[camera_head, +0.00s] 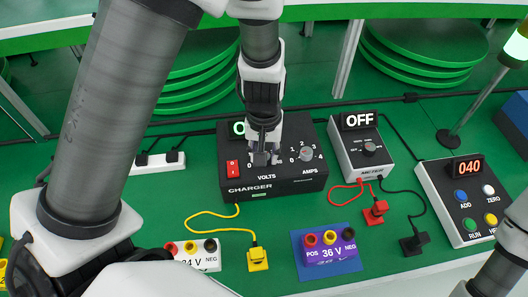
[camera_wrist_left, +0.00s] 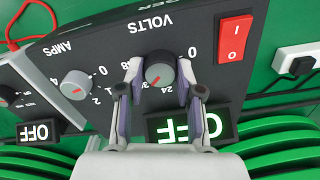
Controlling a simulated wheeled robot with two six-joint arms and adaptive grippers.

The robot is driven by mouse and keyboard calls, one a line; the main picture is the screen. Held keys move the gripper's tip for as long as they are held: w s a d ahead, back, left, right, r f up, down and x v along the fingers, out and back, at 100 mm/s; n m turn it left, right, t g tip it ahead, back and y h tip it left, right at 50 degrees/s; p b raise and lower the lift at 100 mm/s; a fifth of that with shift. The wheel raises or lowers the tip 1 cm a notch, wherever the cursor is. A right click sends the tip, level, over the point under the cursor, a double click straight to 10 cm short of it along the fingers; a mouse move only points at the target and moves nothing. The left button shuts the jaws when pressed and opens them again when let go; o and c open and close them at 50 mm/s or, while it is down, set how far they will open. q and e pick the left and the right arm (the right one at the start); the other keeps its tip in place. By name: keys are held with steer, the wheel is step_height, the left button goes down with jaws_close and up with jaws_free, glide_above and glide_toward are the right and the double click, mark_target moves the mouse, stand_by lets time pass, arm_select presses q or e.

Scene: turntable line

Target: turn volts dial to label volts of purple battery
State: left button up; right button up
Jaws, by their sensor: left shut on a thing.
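The black charger (camera_head: 300,180) carries the volts dial, a grey knob (camera_wrist_left: 159,69) with a red pointer mark, seen upside down in the left wrist view. My left gripper (camera_head: 262,157) comes down on this dial. In the wrist view its two fingers (camera_wrist_left: 159,82) are closed on the knob's sides. The mark sits at the knob's lower edge, towards the 24 and partly covered numbers beside it; its exact setting is unclear. The charger display (camera_wrist_left: 186,126) reads OFF. The purple battery (camera_head: 330,262) is labelled 36 V. My right gripper is out of view.
The amps dial (camera_head: 306,153) and red power switch (camera_head: 232,168) flank the volts dial. A meter reading OFF (camera_head: 362,145), a white 24 V battery (camera_head: 196,254), a yellow plug (camera_head: 257,258) and a 040 button box (camera_head: 465,198) stand nearby.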

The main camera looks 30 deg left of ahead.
arm_select(q)
steer(key=shift+s+f, duration=0.1)
steer(key=shift+s, duration=0.05)
steer(key=o, duration=1.2)
steer(key=shift+c, duration=0.2)
steer(key=shift+r, duration=0.6)
step_height(320, 180, up, 11)
steer(key=shift+f, duration=0.1)
